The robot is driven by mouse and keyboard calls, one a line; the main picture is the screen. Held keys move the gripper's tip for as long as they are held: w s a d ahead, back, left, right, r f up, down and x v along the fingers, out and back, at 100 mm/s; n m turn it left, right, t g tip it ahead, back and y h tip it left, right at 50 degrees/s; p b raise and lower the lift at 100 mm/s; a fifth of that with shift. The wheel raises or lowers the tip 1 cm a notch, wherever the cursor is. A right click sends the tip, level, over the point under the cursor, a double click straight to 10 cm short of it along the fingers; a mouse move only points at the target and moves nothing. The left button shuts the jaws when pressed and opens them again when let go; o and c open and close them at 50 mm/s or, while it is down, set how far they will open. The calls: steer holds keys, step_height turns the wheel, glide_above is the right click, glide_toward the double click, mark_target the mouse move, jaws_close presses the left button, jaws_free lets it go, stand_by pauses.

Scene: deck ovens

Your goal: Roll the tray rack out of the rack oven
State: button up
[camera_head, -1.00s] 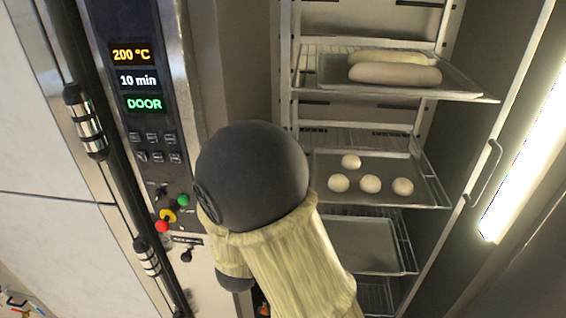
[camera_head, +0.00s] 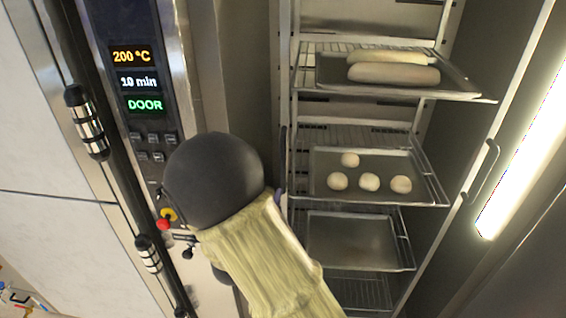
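The tray rack (camera_head: 507,97) stands in the open rack oven. It is a tall metal frame with wire shelves. It has a dark handle (camera_head: 283,152) on its left post and another handle (camera_head: 483,170) on its right post. My arm, with a dark round joint and a pale yellow sleeve, crosses the lower middle of the view, in front of the oven's left side. My gripper is not visible; the arm hides that area, close to the left handle's lower end. Whether it touches the handle cannot be seen.
The upper tray (camera_head: 465,85) holds two long loaves (camera_head: 394,74). The middle tray (camera_head: 320,160) holds several dough balls (camera_head: 370,181). The lower tray (camera_head: 350,240) looks empty. The oven's control panel (camera_head: 138,80) reads 200 °C, 10 min and DOOR. A bright light strip (camera_head: 530,145) is at right.

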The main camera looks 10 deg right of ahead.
mark_target(282, 166)
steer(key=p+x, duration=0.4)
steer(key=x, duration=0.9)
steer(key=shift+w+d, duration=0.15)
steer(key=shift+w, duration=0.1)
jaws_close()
